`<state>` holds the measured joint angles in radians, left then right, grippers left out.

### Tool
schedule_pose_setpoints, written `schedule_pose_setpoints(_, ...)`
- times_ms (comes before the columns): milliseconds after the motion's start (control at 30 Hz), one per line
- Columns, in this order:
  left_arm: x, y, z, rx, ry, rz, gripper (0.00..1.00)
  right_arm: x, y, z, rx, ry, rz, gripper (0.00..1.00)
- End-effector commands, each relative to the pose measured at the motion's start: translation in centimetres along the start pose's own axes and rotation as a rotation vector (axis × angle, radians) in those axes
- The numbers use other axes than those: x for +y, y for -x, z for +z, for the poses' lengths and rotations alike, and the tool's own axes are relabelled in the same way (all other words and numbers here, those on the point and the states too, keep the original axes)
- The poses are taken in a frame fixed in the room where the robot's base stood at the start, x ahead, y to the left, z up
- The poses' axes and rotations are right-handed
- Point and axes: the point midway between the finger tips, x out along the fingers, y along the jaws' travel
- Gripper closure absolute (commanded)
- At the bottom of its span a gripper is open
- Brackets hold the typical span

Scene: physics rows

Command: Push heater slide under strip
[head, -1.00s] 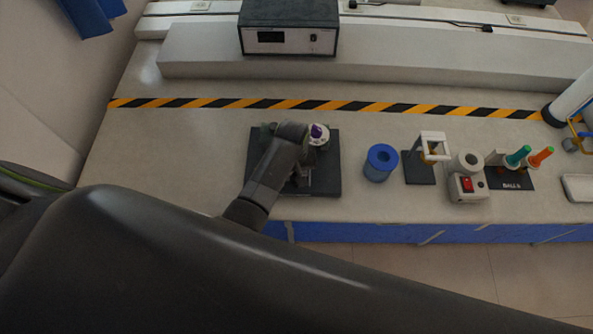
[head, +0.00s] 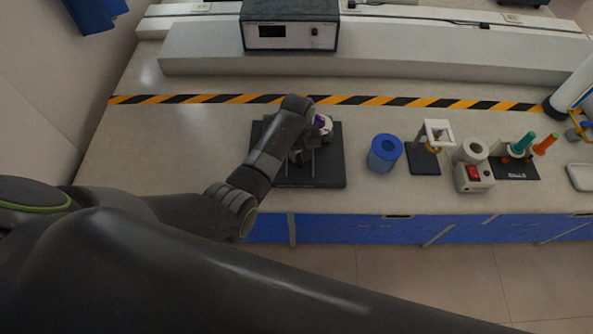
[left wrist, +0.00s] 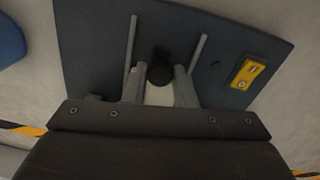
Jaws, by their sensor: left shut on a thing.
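A dark base plate (head: 330,175) lies on the bench; the left wrist view shows it too (left wrist: 95,45), with two thin parallel metal rails (left wrist: 198,60) and a yellow label (left wrist: 248,73). My left gripper (head: 303,152) is over the plate. In the left wrist view its fingers (left wrist: 160,88) are shut around a pale piece with a round black knob (left wrist: 160,72), between the rails; this looks like the heater slide. A white part with a purple top (head: 322,122) stands beside my wrist, partly hidden. I cannot make out the strip. My right gripper is not in view.
Right of the plate stand a blue cylinder (head: 384,153), a white frame stand (head: 436,130), a white device with a red switch (head: 474,172) and a stand with coloured handles (head: 524,145). A hazard tape line (head: 230,98) and a grey instrument box (head: 290,35) are behind. The bench left is clear.

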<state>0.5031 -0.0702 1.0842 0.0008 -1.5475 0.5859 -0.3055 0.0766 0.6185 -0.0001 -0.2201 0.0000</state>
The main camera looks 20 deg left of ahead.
Motion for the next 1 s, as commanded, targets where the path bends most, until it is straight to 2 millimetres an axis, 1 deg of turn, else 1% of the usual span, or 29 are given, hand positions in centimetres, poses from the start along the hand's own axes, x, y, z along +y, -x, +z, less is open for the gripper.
schedule_pose_setpoints(33,0.1,-0.4,-0.5,-0.004,0.002,-0.003,1.00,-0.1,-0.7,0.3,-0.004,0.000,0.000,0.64)
schedule_pose_setpoints(133,0.2,-0.1,-1.0,-0.005,0.004,-0.002,1.00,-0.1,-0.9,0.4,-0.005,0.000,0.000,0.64)
schedule_pose_setpoints(467,0.3,0.1,-1.1,-0.006,0.005,-0.002,1.00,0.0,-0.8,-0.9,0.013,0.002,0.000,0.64)
schedule_pose_setpoints(500,0.3,0.1,-1.1,-0.006,0.005,-0.002,0.72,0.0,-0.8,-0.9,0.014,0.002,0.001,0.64)
schedule_pose_setpoints(633,0.3,0.2,-1.2,-0.004,0.005,-0.002,0.54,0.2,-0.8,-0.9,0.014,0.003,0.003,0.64)
schedule_pose_setpoints(667,0.3,0.2,-1.2,-0.004,0.005,-0.001,0.53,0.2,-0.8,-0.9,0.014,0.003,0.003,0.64)
schedule_pose_setpoints(900,0.4,0.3,-1.2,-0.002,0.004,-0.001,0.53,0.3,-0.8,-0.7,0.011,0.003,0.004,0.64)
schedule_pose_setpoints(1000,0.4,0.6,-1.3,-0.001,0.004,0.000,0.53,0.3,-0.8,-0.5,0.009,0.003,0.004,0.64)
